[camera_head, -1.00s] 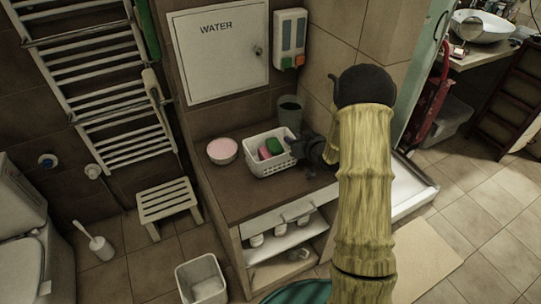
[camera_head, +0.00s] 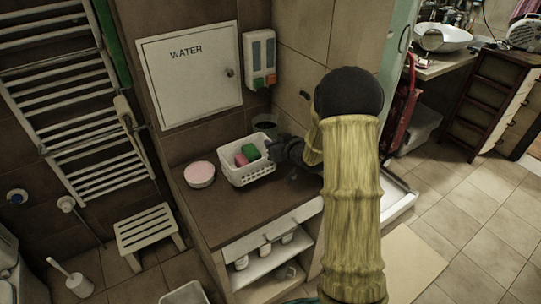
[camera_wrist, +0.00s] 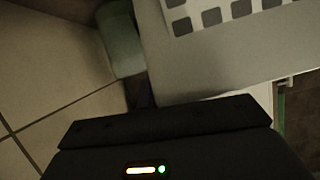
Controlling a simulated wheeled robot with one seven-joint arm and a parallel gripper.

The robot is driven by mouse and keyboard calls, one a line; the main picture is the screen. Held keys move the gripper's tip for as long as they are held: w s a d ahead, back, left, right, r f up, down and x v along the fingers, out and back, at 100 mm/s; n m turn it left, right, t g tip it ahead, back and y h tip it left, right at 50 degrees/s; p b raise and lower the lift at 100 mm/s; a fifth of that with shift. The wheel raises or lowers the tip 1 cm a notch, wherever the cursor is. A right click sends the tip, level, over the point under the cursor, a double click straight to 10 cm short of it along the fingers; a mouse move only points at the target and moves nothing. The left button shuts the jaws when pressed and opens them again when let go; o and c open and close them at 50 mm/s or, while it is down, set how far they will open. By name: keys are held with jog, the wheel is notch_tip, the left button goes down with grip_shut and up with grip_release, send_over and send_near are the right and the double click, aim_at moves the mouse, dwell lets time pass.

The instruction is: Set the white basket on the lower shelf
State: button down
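The white basket (camera_head: 250,177) is over the brown counter in the head view, with a pink and a green item inside. My gripper (camera_head: 284,150) is at its right end and appears shut on that end, though the fingertips are hidden. In the wrist view the basket's pale wall with square holes (camera_wrist: 240,10) fills the upper right, close to the dark gripper body. A small gap under the basket cannot be judged clearly. The lower shelf (camera_head: 258,266) is in the cabinet below the counter and holds several white containers.
A bowl with pink contents (camera_head: 199,174) stands left of the basket. A white stool (camera_head: 147,234) stands left of the cabinet. The counter's front is clear.

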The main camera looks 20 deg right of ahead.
notch_tip(320, 180, up, 4)
jog(key=shift+f, duration=0.1)
dwell(0.7)
